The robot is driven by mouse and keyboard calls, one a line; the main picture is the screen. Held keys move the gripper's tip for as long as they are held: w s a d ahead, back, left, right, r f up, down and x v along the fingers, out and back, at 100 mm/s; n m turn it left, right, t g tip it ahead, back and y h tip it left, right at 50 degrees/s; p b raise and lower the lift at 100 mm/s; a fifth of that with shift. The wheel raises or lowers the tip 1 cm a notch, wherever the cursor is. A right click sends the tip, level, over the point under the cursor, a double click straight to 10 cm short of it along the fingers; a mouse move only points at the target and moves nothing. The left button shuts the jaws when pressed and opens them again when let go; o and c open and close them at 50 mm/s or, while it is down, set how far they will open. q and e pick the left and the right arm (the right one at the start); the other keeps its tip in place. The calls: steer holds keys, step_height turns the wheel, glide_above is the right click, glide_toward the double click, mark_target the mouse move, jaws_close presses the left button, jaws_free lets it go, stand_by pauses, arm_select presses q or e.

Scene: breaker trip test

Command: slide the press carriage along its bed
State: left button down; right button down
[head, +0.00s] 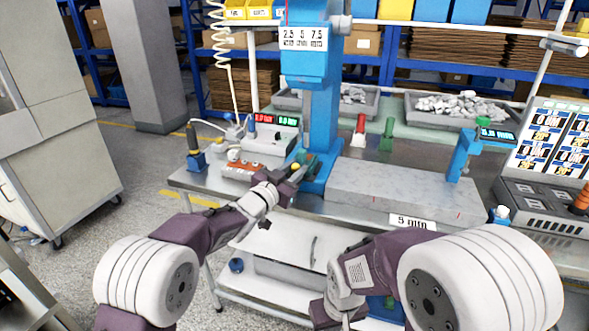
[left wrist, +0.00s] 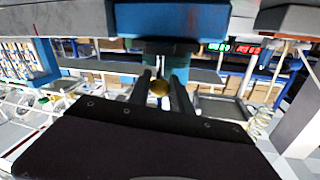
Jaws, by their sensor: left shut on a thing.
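The blue press (head: 311,60) stands upright at the left end of a long grey bed (head: 400,190) on the workbench. Its blue foot, which looks like the carriage (head: 325,165), sits at that end. My left gripper (head: 292,176) is at the foot's left side, shut on a small brass-yellow ball knob. In the left wrist view its two dark fingers (left wrist: 160,95) lie on either side of the knob (left wrist: 159,88), under a blue block (left wrist: 175,18). Part of the foot is hidden by the gripper.
A blue bracket with a display (head: 462,152) stands towards the bed's right end, near a red mark. A "5 mm" label (head: 412,222) is on the bed's front. A red-button box (head: 240,168) lies left of the press. Grey trays (head: 470,108) stand behind. The bed's middle is clear.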

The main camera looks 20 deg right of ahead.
arm_select(q)
steer(key=shift+w+a, duration=0.15)
steer(key=shift+a, duration=0.05)
steer(key=c, duration=1.4)
jaws_free()
steer(key=shift+o, duration=1.1)
steer(key=shift+a, duration=0.15)
steer(key=v, duration=0.9)
